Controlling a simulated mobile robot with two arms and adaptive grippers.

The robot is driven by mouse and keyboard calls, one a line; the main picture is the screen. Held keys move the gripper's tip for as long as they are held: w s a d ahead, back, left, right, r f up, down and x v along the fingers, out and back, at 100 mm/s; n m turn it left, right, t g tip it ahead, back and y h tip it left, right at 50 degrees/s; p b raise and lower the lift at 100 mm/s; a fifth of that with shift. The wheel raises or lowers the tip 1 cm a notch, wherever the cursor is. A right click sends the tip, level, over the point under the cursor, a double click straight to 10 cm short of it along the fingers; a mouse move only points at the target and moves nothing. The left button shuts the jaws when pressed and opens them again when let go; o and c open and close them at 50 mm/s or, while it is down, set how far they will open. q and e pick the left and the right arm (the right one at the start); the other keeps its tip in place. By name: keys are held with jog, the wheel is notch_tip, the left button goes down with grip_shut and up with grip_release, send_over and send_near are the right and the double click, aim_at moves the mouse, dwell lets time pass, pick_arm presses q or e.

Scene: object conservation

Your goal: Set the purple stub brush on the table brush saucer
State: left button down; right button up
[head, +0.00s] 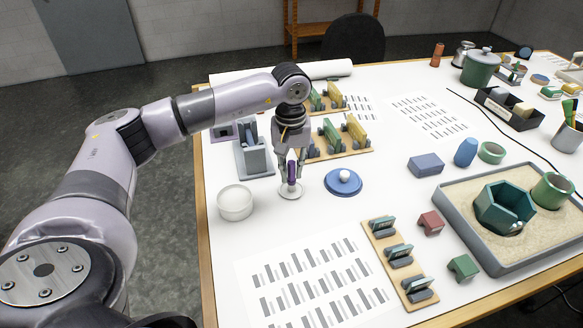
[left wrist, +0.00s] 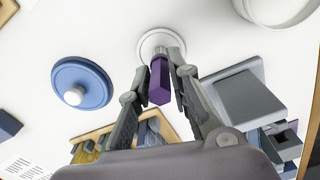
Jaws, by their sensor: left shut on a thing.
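The purple stub brush (head: 292,179) is held upright between the fingers of my left gripper (head: 291,174), which is shut on it. The brush also shows in the left wrist view (left wrist: 160,82), with its lower end over the white saucer (left wrist: 160,40). In the head view the small round saucer (head: 288,192) lies on the table directly under the brush. I cannot tell whether the brush touches it. My right gripper is not in view.
A blue disc with a white knob (head: 343,181) lies just right of the saucer. A white round dish (head: 235,203) stands to the left. A grey stand (head: 253,158) and wooden racks (head: 345,137) are behind. Printed paper (head: 315,280) lies in front.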

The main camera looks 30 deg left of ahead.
pick_arm(q)
jog(key=c, duration=1.4)
grip_release()
notch_tip(320, 180, up, 12)
jog(key=shift+f, duration=0.1)
jog(key=shift+a, duration=0.1)
